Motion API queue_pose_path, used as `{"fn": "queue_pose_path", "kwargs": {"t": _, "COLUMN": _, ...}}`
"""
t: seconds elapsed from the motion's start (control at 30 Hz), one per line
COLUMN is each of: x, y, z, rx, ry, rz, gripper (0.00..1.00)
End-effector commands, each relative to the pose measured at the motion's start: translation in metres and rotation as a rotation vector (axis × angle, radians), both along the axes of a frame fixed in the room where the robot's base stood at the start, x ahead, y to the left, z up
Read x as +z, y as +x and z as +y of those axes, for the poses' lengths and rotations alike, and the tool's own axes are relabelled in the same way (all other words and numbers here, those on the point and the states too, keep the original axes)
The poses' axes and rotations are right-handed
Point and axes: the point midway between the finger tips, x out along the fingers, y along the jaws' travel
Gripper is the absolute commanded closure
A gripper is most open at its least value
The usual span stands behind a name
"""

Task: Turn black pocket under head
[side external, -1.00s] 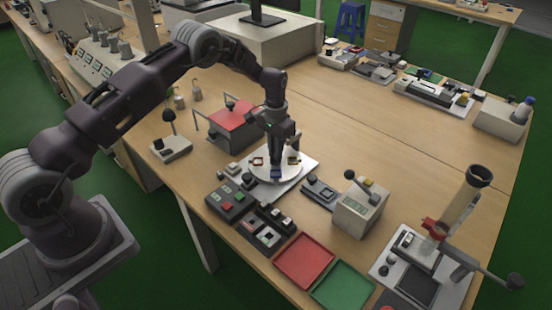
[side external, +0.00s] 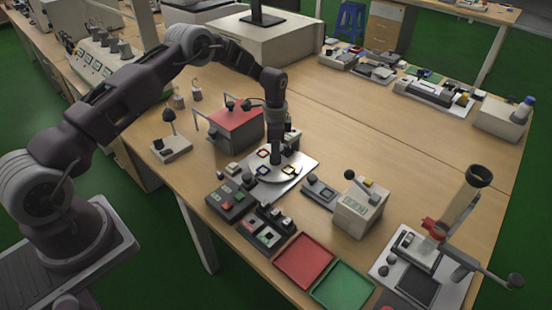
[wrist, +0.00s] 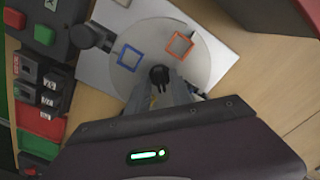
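The pale round disc (side external: 252,168) lies on a light base plate and carries coloured square pockets. A blue pocket (wrist: 129,57) and an orange pocket (wrist: 180,44) show clearly in the wrist view; a red-edged pocket (side external: 263,153) shows in the side view. I cannot make out the black pocket; my gripper hides part of the disc. A dark round part, seemingly the head (wrist: 88,37), overhangs the disc's edge near the blue pocket. My gripper (wrist: 161,80) points down at the disc's centre, its fingers closed around a small black knob (wrist: 159,73).
A box with red and green buttons (side external: 231,197) and a switch block (side external: 263,230) stand beside the disc. A red-topped box (side external: 235,124) is behind it. A lever box (side external: 359,208), a red tray (side external: 303,260) and a green tray (side external: 343,286) stand nearby.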

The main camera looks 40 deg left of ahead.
Motion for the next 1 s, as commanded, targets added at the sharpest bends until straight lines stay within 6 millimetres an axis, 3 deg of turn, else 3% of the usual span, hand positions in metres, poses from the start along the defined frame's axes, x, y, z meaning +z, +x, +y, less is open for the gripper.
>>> {"fn": "queue_pose_path", "kwargs": {"t": 0.17, "x": 0.005, "y": 0.001, "z": 0.0, "rx": 0.001, "ry": 0.0, "rz": -0.003, "gripper": 0.74}}
{"fn": "queue_pose_path", "kwargs": {"t": 0.57, "x": 0.044, "y": 0.0, "z": 0.0, "rx": 0.002, "ry": -0.001, "rz": -0.002, "gripper": 0.74}}
{"fn": "queue_pose_path", "kwargs": {"t": 0.87, "x": 0.051, "y": 0.0, "z": -0.001, "rx": 0.005, "ry": 0.0, "rz": -0.006, "gripper": 0.74}}
{"fn": "queue_pose_path", "kwargs": {"t": 0.97, "x": 0.086, "y": -0.002, "z": -0.005, "rx": 0.035, "ry": 0.007, "rz": -0.033, "gripper": 0.74}}
{"fn": "queue_pose_path", "kwargs": {"t": 1.0, "x": 0.111, "y": -0.006, "z": -0.009, "rx": 0.059, "ry": 0.011, "rz": -0.052, "gripper": 0.74}}
